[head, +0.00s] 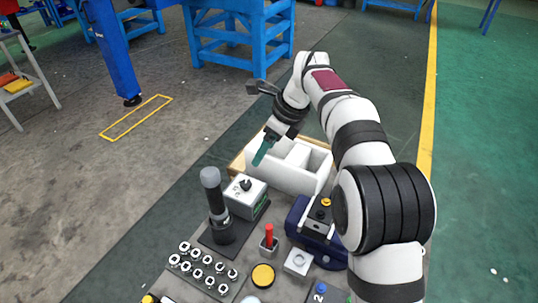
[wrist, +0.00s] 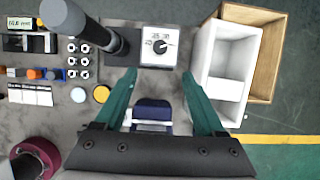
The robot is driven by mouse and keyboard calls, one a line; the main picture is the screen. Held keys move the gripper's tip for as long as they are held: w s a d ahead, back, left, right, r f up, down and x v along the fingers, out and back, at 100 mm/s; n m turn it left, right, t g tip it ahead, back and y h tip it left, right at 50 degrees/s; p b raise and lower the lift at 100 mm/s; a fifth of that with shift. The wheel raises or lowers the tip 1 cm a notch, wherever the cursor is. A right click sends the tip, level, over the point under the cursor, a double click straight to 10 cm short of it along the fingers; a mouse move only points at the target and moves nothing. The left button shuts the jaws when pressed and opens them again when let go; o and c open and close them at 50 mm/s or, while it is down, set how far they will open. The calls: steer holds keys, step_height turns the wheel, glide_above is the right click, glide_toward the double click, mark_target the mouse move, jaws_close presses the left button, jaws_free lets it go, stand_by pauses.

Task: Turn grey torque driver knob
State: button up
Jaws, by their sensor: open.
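A tall dark tool (head: 218,208) with a grey rounded top (head: 209,178) stands upright; its grey end (wrist: 62,16) and black body (wrist: 108,42) also show in the wrist view. Beside it is a light box (head: 240,197) with a black knob (head: 245,184). In the wrist view the knob (wrist: 160,45) sits on a white face with numbers around it. I cannot tell for sure which of these is the named knob. My gripper (head: 262,153) is open and empty above the bench, with green fingers (wrist: 159,76) apart just below the dial box in the wrist view.
A white divided bin (head: 283,178) sits with a wooden box (wrist: 266,70) behind the dial box. A navy device (wrist: 152,112) shows between my fingers. Sockets (head: 202,265), a red-handled tool (head: 269,238) and a yellow disc (head: 262,276) stand in front.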

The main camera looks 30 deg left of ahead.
mark_target(246, 183)
steer(key=x, duration=1.5)
steer(key=shift+d+f, duration=0.15)
jaws_close()
